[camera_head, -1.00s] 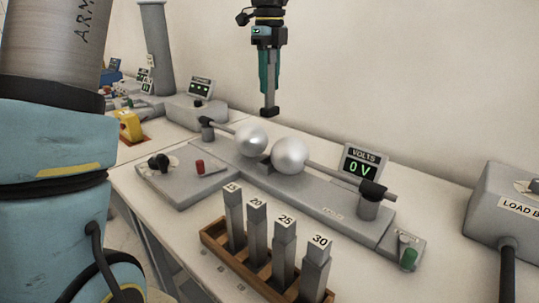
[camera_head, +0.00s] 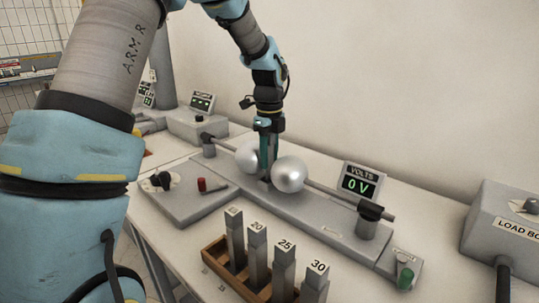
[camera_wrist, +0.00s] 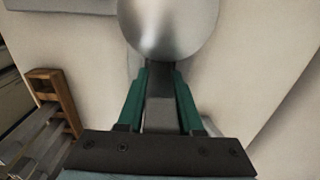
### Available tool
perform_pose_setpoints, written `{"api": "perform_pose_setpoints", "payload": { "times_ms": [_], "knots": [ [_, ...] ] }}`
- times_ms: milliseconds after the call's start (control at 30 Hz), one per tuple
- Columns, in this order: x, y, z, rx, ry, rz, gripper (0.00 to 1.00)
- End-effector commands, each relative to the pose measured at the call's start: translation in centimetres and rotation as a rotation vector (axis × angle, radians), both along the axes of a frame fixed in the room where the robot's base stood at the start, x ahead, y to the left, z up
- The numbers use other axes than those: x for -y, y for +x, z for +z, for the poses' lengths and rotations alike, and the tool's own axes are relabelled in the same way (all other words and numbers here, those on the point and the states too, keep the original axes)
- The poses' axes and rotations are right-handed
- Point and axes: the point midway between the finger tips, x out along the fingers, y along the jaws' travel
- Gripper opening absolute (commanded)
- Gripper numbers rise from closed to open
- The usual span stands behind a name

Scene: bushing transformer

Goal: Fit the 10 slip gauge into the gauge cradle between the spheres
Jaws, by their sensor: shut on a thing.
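My gripper (camera_head: 267,168) points down between the two silver spheres, the left sphere (camera_head: 247,157) and the right sphere (camera_head: 289,174). In the wrist view its green fingers (camera_wrist: 161,85) are shut on a grey block, the slip gauge (camera_wrist: 160,112). Its number cannot be read there. One sphere (camera_wrist: 166,25) fills the top of the wrist view, just beyond the fingertips. The gauge cradle lies low between the spheres and is mostly hidden by the gripper and right sphere. I cannot tell whether the gauge touches the cradle or the spheres.
A wooden rack (camera_head: 213,250) in front holds several upright gauges, with 20, 25 and 30 readable. The VOLTS display (camera_head: 360,183) reads 0 V. A control panel (camera_head: 182,188) with a red knob is left of the spheres. A load box (camera_head: 505,220) stands at right.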

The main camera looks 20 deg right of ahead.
Motion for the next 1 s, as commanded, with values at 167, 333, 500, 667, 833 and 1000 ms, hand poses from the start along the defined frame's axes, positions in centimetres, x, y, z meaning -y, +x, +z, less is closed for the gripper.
{"api": "perform_pose_setpoints", "payload": {
  "times_ms": [167,333,500,667,833,1000],
  "knots": [
    [0.0,0.0,0.1,0.002,-0.001,0.0,0.0],
    [0.0,0.0,-0.3,0.0,-0.001,0.0,0.36],
    [0.0,0.0,-0.2,0.0,-0.001,0.0,0.55],
    [0.0,0.0,-0.2,0.0,-0.001,0.0,0.65],
    [0.0,0.0,-0.1,0.0,-0.001,0.0,0.65],
    [0.1,0.1,1.1,0.004,-0.004,0.0,0.65]
  ]
}}
